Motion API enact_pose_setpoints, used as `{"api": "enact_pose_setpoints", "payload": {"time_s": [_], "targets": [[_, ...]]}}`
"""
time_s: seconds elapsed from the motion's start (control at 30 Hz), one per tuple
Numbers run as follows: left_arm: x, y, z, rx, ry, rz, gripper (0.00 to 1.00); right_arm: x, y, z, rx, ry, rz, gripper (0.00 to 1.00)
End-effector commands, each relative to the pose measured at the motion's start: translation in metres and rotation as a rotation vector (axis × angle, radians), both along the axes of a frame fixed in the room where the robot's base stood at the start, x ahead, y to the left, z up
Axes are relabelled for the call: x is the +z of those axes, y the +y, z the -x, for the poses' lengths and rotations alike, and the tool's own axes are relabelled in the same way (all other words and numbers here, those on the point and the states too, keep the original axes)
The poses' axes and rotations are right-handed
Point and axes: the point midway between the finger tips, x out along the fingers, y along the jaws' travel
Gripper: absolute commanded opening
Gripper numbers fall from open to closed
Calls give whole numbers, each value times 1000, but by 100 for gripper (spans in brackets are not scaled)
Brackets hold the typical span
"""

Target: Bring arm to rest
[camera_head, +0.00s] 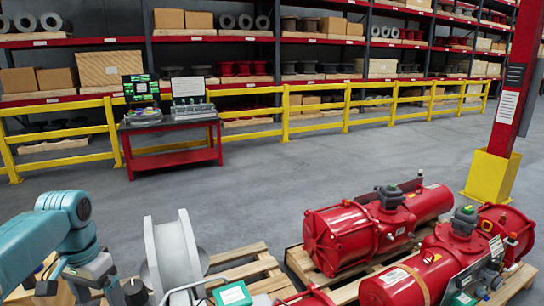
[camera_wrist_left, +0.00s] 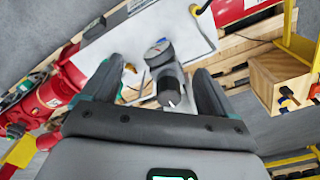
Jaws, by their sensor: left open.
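My left arm (camera_head: 65,235), teal and grey, comes in from the left in the head view, with its lower end cut off by the bottom edge. In the left wrist view my left gripper (camera_wrist_left: 157,68) is open, its two dark fingers spread apart. Between and beyond the fingers is a regulator with a round gauge (camera_wrist_left: 158,50) and a dark knob (camera_wrist_left: 170,88), in front of a pale panel (camera_wrist_left: 125,38). I see nothing gripped; whether a finger touches the regulator I cannot tell. My right gripper is in neither view.
Red valve actuators (camera_head: 340,238) lie on wooden pallets at the right. A grey spool (camera_head: 172,255) stands beside my left arm. A red table (camera_head: 172,140) stands before the yellow railing (camera_head: 345,108). A yellow-based column (camera_head: 490,175) is at the right. Open floor lies in between.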

Motion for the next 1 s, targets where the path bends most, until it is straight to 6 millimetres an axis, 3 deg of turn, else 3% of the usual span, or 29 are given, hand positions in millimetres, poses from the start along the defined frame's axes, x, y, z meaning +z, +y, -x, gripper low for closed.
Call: {"api": "enact_pose_setpoints", "payload": {"time_s": [0.27, 0.37, 0.47, 0.57, 0.7, 0.8, 0.9, 1.0], "targets": [[-87, -42, -22, -22, -10, 60, 87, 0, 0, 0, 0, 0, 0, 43], [-131, -66, -23, -23, -13, 97, 87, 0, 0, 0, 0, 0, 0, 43], [-186, -100, -15, -11, -14, 149, 87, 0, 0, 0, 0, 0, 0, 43], [-251, -145, 10, 26, -10, 215, 87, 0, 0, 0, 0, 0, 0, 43], [-327, -205, 74, 124, 7, 294, 87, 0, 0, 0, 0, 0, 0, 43], [-358, -235, 129, 208, 22, 323, 87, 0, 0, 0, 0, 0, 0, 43], [-372, -251, 172, 276, 31, 329, 87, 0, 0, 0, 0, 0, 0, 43], [-376, -257, 197, 317, 33, 327, 87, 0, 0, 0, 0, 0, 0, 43]]}}
